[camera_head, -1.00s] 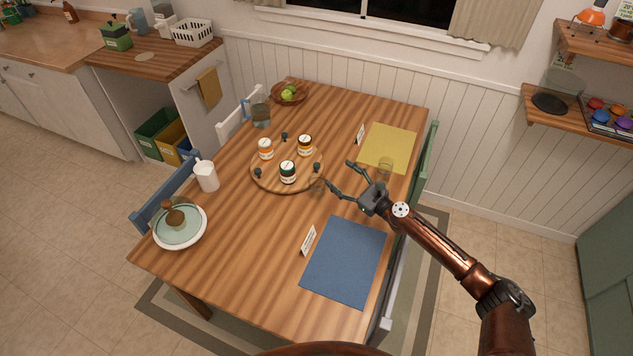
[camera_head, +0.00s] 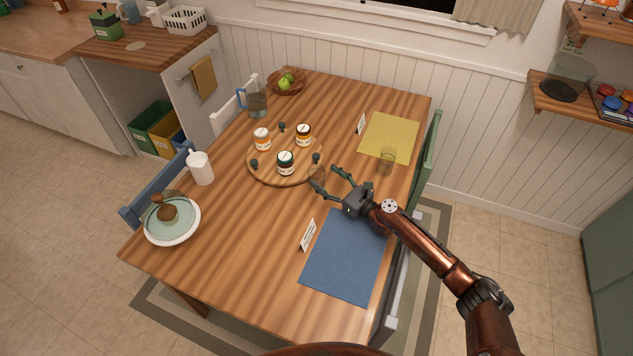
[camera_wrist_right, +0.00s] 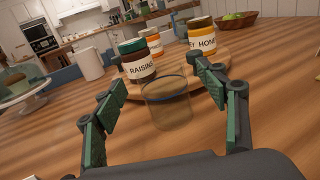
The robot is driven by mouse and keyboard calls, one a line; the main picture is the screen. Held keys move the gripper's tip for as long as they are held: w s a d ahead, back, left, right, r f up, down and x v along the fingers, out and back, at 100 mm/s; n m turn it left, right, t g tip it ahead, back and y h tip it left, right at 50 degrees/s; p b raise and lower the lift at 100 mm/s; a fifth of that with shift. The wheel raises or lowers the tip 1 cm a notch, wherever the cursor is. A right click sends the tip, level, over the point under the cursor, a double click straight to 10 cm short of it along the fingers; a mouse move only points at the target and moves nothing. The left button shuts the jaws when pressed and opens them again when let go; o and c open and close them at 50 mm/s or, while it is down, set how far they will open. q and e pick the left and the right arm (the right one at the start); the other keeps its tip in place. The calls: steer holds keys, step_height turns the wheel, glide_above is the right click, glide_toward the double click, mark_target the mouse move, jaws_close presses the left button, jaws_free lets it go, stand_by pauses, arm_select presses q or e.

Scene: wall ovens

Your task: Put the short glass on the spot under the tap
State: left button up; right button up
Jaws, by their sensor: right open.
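A short clear glass (camera_head: 318,174) stands on the wooden table, just in front of the round wooden turntable; in the right wrist view the glass (camera_wrist_right: 166,105) shows between the two fingers. My right gripper (camera_head: 325,177) is open, its fingers reaching to either side of the glass, with no clear grip on it. A second clear glass (camera_head: 387,161) stands by the yellow mat. A pale round spot (camera_head: 135,46) lies on the wooden counter at the upper left; I cannot make out a tap clearly. My left gripper is not in view.
The turntable (camera_head: 262,174) holds several jars right behind the short glass. A name card (camera_head: 308,235) and blue mat (camera_head: 345,262) lie nearer.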

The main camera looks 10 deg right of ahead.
mark_target(317, 171)
steer(key=b+x, duration=0.1)
steer(key=x, duration=0.3)
steer(key=shift+w+a+f, duration=0.1)
steer(key=shift+f, duration=0.05)
steer(key=shift+w+a, duration=0.15)
steer(key=shift+w, duration=0.05)
jaws_close()
stand_by(0.5)
